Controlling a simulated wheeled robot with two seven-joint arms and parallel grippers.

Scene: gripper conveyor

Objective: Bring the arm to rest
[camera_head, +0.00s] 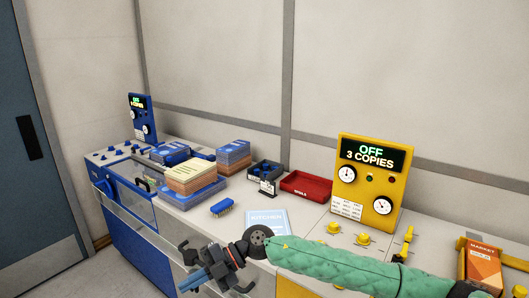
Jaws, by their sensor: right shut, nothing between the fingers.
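My right arm (345,266), in a padded green sleeve, comes in from the right along the front of the counter. My right gripper (194,280) is at its end, low in the view near the counter's front edge. It is shut and empty, with its fingers pointing left. My left gripper is not in view.
A kitchen booklet (267,219) lies behind the right wrist, with a blue brush (222,208) to its left. Stacked booklets (190,176), a red tray (306,186) and a yellow panel (368,180) reading "OFF 3 COPIES" stand farther back. An orange box (482,266) is at right.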

